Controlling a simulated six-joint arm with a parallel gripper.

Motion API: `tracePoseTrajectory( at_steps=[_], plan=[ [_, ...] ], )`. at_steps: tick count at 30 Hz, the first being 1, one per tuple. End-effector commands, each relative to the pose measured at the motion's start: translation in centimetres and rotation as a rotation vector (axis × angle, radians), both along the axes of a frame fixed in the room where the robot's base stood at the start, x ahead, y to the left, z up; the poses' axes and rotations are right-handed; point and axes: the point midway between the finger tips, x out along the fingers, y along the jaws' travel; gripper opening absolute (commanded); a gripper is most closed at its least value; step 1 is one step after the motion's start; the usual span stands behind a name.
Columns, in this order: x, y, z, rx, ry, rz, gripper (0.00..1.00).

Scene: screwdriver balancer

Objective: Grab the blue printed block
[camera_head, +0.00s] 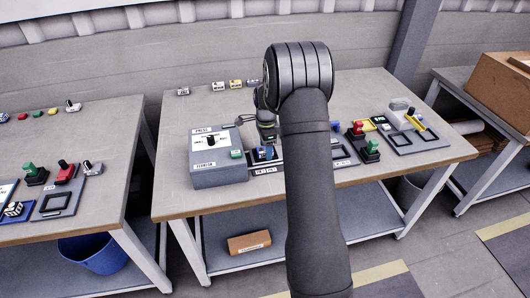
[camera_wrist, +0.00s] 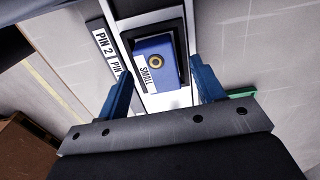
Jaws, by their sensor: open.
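A grey control box (camera_head: 217,157) stands just left of my gripper. Red and green buttons (camera_head: 360,132) and framed trays stand to the right. Several small blocks (camera_head: 235,84) line the table's back. The table's front left surface (camera_head: 172,185) is clear.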

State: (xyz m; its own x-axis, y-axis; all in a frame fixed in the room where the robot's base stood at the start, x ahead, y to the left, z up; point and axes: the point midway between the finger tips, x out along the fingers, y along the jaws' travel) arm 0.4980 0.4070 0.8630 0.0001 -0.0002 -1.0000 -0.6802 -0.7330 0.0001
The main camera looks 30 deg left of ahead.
Motion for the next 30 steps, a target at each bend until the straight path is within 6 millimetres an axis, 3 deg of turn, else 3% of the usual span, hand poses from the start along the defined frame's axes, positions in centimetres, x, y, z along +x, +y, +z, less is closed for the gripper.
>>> tracePoseTrajectory(
  at_steps=[4,11,14,23,30],
  plan=[
    [0.0,0.0,0.1,0.000,0.000,0.000,0.60],
    [0.0,0.0,0.1,0.000,0.000,0.000,0.15],
    [0.0,0.0,0.1,0.000,0.000,0.000,0.08],
    [0.0,0.0,0.7,0.001,-0.001,0.000,0.08],
    [0.1,0.1,4.4,0.003,-0.004,0.000,0.08]
  ],
)
